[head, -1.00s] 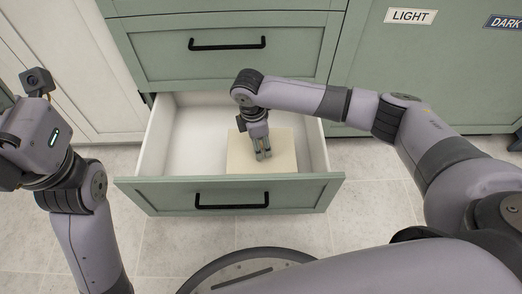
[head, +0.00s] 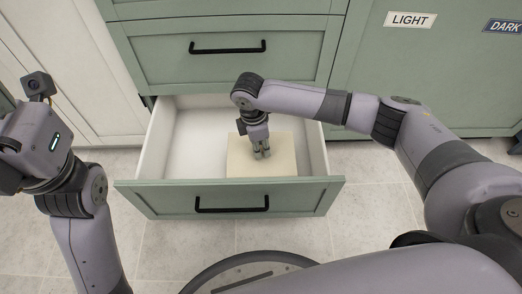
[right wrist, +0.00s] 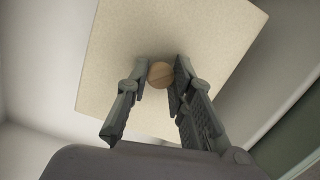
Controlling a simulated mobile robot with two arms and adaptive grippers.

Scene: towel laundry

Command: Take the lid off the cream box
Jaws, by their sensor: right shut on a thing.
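The cream box (head: 285,150) sits in the right part of the open drawer, with its flat cream lid (right wrist: 215,35) on top. The lid has a small round wooden knob (right wrist: 161,74) in its middle. My right gripper (head: 262,155) points down over the lid. In the right wrist view its two fingers (right wrist: 158,78) are on either side of the knob, shut on it. The knob is hidden by the fingers in the head view. I cannot see a gap between lid and box. My left arm shows at the left, but its fingers are out of view.
The open drawer (head: 160,198) has a green front with a black handle. Its left part is empty. A closed green drawer (head: 290,62) is above it. Signs reading LIGHT (head: 409,19) and DARK (head: 504,24) are at the upper right. Tiled floor lies in front.

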